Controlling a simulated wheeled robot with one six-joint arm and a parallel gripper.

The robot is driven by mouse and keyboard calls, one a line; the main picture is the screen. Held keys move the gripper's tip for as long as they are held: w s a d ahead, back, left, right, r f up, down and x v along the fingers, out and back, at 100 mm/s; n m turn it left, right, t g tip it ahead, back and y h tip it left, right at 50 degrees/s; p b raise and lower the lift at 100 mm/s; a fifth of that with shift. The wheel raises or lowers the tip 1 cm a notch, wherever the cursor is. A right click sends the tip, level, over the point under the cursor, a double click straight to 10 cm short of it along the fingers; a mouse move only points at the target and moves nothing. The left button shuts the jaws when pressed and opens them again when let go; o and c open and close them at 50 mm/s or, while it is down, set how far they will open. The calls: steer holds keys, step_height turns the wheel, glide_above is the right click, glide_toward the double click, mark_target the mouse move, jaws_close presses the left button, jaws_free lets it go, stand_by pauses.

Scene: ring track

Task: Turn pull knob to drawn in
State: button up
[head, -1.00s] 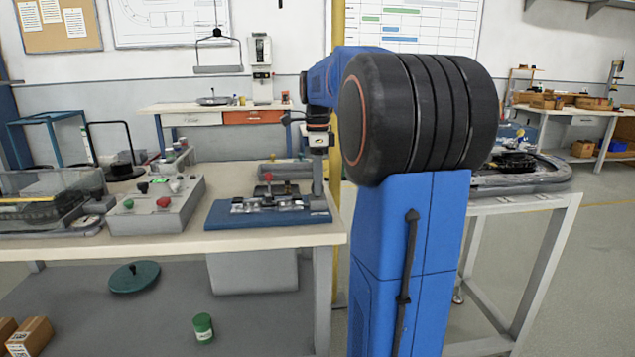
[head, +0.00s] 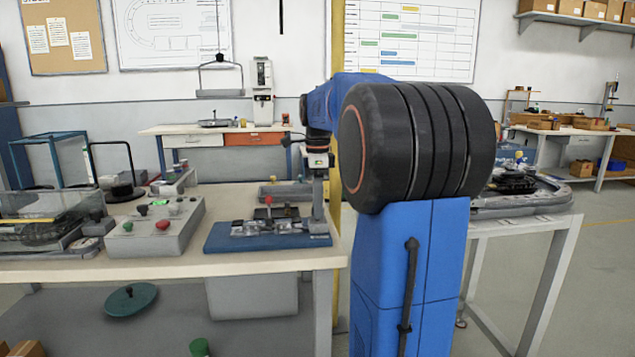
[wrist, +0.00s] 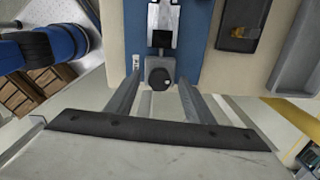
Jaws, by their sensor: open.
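The pull knob (wrist: 159,78) is a dark, round knob on the end of a metal fixture (wrist: 164,25) in the wrist view. My gripper (wrist: 160,88) is open, with one finger on each side of the knob and visible gaps between. I cannot tell how deep the fingers sit around it. In the head view my gripper (head: 318,200) points down at the plate's right end, and the knob is not distinguishable there.
A grey control box (head: 157,228) with red and green buttons stands left of the plate. A grey tray (head: 286,192) lies behind the fixture. The bench's front edge (head: 180,264) is close by, with some bare top before the plate.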

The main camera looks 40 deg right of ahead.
step_height(320, 180, up, 17)
stand_by(0.5)
stand_by(0.4)
steer(key=s+a+f+n+t, duration=0.1)
steer(key=s+a+f+n, duration=0.3)
steer(key=a+f+n, duration=0.3)
steer(key=s+a+f+n+t, duration=0.1)
steer(key=s+a+f+n, duration=0.35)
steer(key=a, duration=0.45)
steer(key=s+a+f+n+t, duration=0.1)
steer(key=s+a+f+n, duration=0.4)
steer(key=f, duration=0.6)
steer(key=s+a+f+n+t, duration=0.1)
steer(key=s+a+f+n, duration=0.5)
steer(key=s+f+n, duration=0.3)
steer(key=shift+f+t, duration=0.4)
steer(key=shift+f, duration=0.5)
steer(key=shift+a, duration=0.1)
